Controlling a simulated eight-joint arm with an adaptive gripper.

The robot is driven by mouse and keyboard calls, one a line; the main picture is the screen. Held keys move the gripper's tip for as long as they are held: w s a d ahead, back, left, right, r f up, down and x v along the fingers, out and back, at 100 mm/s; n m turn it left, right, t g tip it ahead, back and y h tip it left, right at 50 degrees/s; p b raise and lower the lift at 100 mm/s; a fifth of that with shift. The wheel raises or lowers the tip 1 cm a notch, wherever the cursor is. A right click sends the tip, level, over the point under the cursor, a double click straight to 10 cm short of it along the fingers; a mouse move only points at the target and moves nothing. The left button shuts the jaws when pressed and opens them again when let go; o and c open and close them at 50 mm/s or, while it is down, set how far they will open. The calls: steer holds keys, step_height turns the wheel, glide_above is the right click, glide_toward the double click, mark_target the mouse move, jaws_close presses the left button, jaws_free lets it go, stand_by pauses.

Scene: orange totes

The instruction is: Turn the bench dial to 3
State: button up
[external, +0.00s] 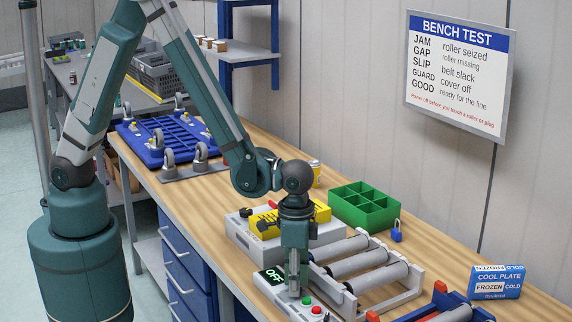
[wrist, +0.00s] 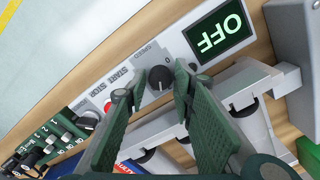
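The bench dial is a small black knob (wrist: 159,80) with a white pointer line, beside the word SPEED and a 0 mark, on a grey control box (wrist: 130,62). The display (wrist: 218,33) on that box reads OFF in green, also lit in the external view (external: 273,275). My gripper (wrist: 163,82) is open, with one fingertip on each side of the knob; whether they touch it I cannot tell. In the external view my gripper (external: 294,286) points straight down over the box and hides the dial. A red button (external: 317,310) and a green button (external: 306,301) sit nearby.
A roller frame (external: 368,270) stands right beside the box. Behind it are a yellow block (external: 290,218), a green divided bin (external: 364,205) and a blue padlock (external: 397,232). A cold pack (external: 496,282) stands at the right. A BENCH TEST sign (external: 458,75) hangs on the wall.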

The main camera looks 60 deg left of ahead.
steer(key=shift+f, duration=0.1)
steer(key=c, duration=0.6)
steer(key=shift+c, duration=0.2)
steer(key=shift+m+b, duration=0.3)
steer(key=shift+f+m+b, duration=0.1)
steer(key=shift+m+b, duration=1)
steer(key=shift+m, duration=0.3)
steer(key=shift+m+b, duration=0.8)
steer(key=shift+m, duration=0.6)
steer(key=o, duration=0.6)
